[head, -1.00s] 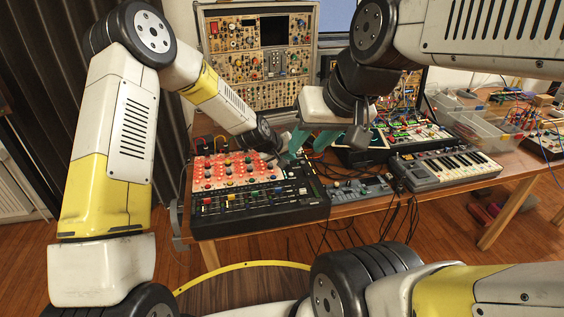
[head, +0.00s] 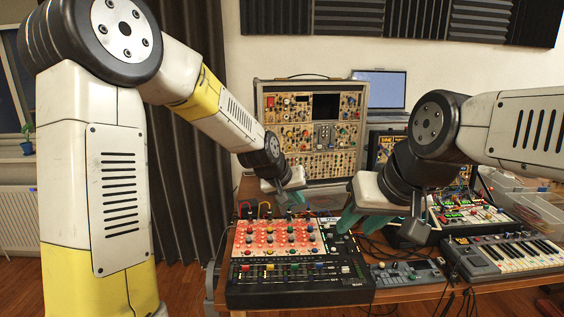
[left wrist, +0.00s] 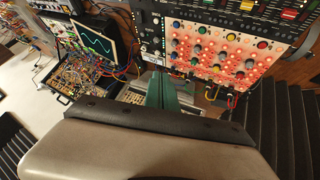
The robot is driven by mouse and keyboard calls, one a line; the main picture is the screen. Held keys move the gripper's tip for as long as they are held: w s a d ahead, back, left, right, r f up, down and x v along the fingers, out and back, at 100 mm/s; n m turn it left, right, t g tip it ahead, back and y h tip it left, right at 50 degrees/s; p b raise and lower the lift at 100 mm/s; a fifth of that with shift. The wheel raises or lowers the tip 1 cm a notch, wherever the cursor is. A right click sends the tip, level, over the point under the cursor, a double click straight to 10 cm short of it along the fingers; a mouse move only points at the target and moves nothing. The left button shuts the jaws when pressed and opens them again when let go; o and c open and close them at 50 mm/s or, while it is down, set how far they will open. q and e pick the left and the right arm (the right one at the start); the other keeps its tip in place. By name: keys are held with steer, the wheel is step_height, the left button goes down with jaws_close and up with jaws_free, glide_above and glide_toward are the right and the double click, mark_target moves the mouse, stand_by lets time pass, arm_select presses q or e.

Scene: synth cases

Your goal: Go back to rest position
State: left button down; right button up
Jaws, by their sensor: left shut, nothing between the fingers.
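In the head view my left gripper (head: 297,200) hangs above the back of the mixer, with its teal fingers together and nothing between them. In the left wrist view its shut teal fingers (left wrist: 170,92) point past the edge of the red-topped panel. My right gripper (head: 373,225) is nearer the camera and further right, above the space between the mixer and the small keyboard. Its teal fingers look spread apart with nothing seen between them; the wrist partly hides them.
A mixer with a red knob panel (head: 277,238) stands at the table's front left. A small keyboard (head: 508,253) and a small grey device (head: 407,273) are to its right. A modular synth case (head: 312,125) and a laptop (head: 379,88) stand behind. Cables lie between the devices.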

arm_select(q)
steer(key=s+a+r+y, duration=0.2)
steer(key=s+a+r, duration=0.7)
steer(key=s+a, duration=0.3)
steer(key=s+a+n, duration=0.1)
steer(key=s+a, duration=0.6)
steer(key=s, duration=0.6)
steer(key=shift+s+a+r+y, duration=0.15)
steer(key=shift+s+r+y, duration=0.2)
steer(key=shift+r, duration=0.1)
